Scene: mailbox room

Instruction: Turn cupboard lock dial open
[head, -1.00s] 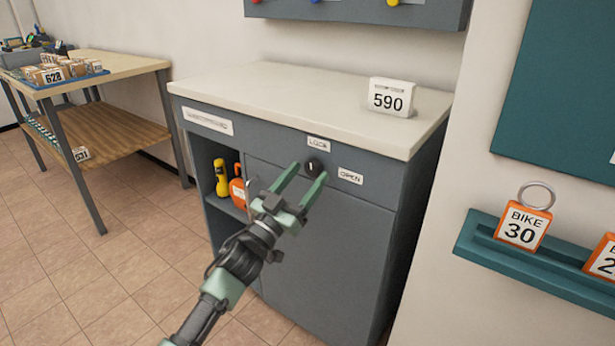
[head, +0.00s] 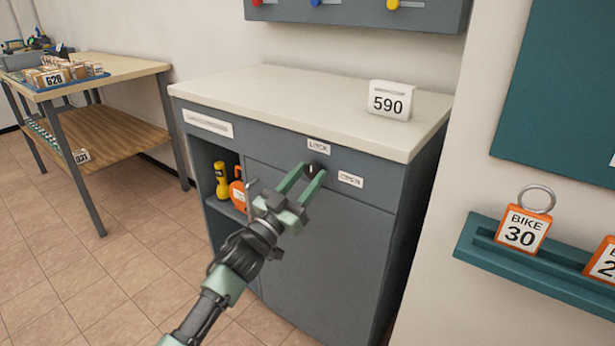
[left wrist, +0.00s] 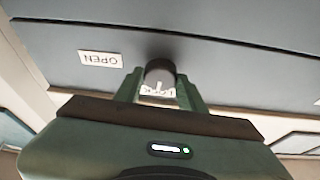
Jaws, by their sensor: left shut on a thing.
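The dark round lock dial (head: 313,167) sits on the front of the grey cupboard (head: 320,240), below the LOCK label (head: 318,146) and up-left of the OPEN label (head: 350,179). My left gripper (head: 309,172) is shut on the dial, one finger on each side. In the left wrist view, the dial (left wrist: 160,70) stands between the green fingers, with labels upside down. The OPEN label (left wrist: 101,59) is to the left; the LOCK label (left wrist: 157,91) is partly covered between the fingers. A pale mark near it may be the dial's pointer. My right gripper is out of view.
A white 590 sign (head: 390,103) stands on the cupboard top. An open shelf at the cupboard's left holds a yellow torch (head: 221,180) and an orange item (head: 238,190). A teal rack (head: 530,270) with bike tags is on the right wall.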

